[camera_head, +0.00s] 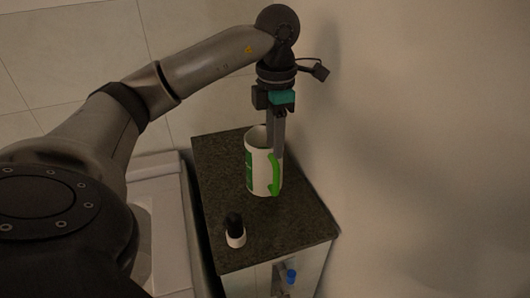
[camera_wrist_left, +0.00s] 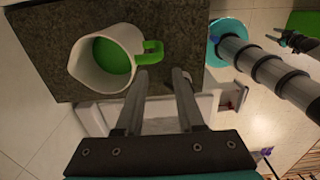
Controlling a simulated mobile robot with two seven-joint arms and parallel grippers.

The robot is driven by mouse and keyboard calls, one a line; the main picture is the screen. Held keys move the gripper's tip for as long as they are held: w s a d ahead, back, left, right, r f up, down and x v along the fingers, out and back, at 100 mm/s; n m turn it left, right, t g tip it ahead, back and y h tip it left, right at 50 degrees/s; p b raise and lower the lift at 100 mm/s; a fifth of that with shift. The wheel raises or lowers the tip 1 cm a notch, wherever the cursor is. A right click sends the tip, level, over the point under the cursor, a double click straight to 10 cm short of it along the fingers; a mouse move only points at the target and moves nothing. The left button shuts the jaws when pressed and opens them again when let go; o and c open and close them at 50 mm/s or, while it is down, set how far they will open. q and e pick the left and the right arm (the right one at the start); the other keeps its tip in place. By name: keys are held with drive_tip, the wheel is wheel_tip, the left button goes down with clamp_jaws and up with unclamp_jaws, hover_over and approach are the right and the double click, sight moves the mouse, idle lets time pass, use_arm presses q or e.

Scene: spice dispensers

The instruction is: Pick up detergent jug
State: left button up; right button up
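The detergent jug (camera_head: 262,172) is a white, open-topped container with a green handle, standing upright on a dark speckled counter (camera_head: 300,225). In the left wrist view the jug (camera_wrist_left: 82,68) is at the upper left, with green inside and its handle pointing right. My left gripper (camera_head: 273,150) points down over the jug's handle side. In the left wrist view its two fingers (camera_wrist_left: 163,72) are apart with nothing seen between them, and the handle lies just beyond the left fingertip. Contact cannot be told. What seems to be my right gripper (camera_wrist_left: 288,40) is small at the upper right.
A small bottle with a black top (camera_head: 235,230) stands on the counter's near part. A wall (camera_head: 420,150) rises close on the right. A pale basin-like unit (camera_head: 165,190) adjoins the counter's left. A blue-topped item (camera_head: 291,276) shows below the counter's front edge.

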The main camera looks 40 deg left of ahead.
sight(276, 165)
use_arm(q)
drive_tip(key=f, duration=0.9)
drive_tip(key=shift+w+d+f, duration=0.15)
drive_tip(key=shift+w+f, duration=0.1)
drive_tip(key=shift+f, duration=0.1)
clamp_jaws()
drive_tip(key=shift+r, duration=0.15)
idle(0.9)
